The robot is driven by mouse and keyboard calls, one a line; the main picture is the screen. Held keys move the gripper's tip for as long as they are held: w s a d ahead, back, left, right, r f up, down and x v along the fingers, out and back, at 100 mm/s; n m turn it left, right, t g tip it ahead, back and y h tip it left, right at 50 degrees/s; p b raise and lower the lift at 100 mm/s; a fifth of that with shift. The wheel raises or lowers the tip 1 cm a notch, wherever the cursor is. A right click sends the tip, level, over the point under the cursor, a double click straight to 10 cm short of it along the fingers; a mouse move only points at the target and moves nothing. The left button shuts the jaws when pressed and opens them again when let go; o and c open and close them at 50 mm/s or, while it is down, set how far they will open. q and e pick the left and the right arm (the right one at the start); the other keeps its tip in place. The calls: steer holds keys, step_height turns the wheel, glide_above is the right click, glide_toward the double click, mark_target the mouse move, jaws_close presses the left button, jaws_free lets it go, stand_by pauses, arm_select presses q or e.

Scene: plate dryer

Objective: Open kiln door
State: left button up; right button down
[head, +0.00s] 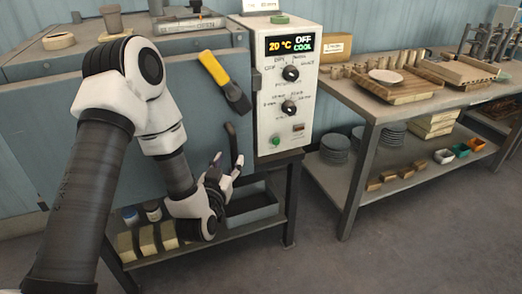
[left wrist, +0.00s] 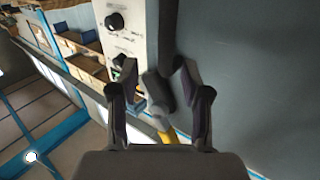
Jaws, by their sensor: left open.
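The kiln's blue-grey door (head: 90,95) fills the left of the head view and looks shut. It also shows as a grey surface on the right in the left wrist view (left wrist: 255,75). A yellow and black handle-like lever (head: 214,70) slants across the door near the control panel. My left gripper (head: 227,164) is open below the lever, in front of the door's lower right. In the left wrist view a dark block with a yellow end (left wrist: 157,90) appears between the open fingers; I cannot tell its distance. My right gripper is not in view.
The white control panel (head: 290,95) stands right of the door. A blue-grey bin (head: 252,205) and pale blocks (head: 143,240) sit on the shelf below. A bench (head: 365,103) with wooden pieces stands at right. The floor between is clear.

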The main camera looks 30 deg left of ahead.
mark_target(232, 147)
arm_select(q)
steer(key=x, duration=0.7)
steer(key=shift+s+a+r, duration=0.1)
steer(key=shift+a+r, duration=0.2)
steer(key=shift+w+a, duration=0.15)
steer(key=shift+w, duration=0.1)
jaws_close()
